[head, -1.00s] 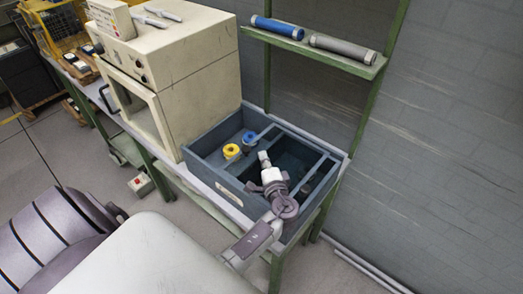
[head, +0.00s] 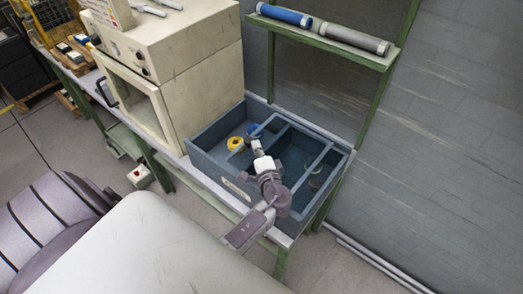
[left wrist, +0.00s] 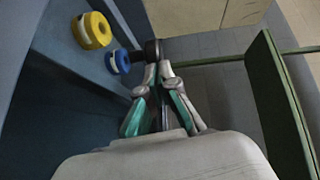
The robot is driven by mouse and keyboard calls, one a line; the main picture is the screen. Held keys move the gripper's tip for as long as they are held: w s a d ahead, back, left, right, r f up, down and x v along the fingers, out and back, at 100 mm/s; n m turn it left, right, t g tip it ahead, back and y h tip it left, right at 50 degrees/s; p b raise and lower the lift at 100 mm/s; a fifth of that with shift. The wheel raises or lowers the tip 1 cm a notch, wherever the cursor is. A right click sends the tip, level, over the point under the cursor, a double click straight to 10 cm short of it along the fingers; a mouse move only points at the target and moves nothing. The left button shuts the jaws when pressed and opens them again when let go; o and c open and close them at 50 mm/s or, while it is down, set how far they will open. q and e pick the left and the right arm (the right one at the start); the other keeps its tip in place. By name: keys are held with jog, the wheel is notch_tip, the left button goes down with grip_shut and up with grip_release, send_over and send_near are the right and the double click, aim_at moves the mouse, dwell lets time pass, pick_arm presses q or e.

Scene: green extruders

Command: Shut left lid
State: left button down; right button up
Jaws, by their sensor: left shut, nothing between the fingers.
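A blue-grey open box (head: 208,168) sits on the bench, with a left compartment and darker right compartments split by dividers. A yellow roll (head: 235,143) and a blue roll (head: 253,129) lie in its left compartment. The yellow roll (left wrist: 94,31) and blue roll (left wrist: 117,61) also show in the left wrist view. I cannot clearly make out a left lid. My left gripper (head: 257,148) is over the box near the blue roll, shut and empty. In the left wrist view its fingers (left wrist: 158,72) are together, beside a dark round part. My right gripper is not in view.
A beige oven-like cabinet (head: 200,85) stands left of the box. A shelf (head: 330,42) with a blue tube (head: 285,15) and a grey tube (head: 352,38) hangs above and behind it. A green post (head: 374,115) rises at the right.

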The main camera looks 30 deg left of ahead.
pick_arm(q)
jog(key=w+a+b, duration=0.1)
jog(key=a+b, duration=0.2)
jog(key=a, duration=1.3)
jog(key=shift+w+r, duration=0.15)
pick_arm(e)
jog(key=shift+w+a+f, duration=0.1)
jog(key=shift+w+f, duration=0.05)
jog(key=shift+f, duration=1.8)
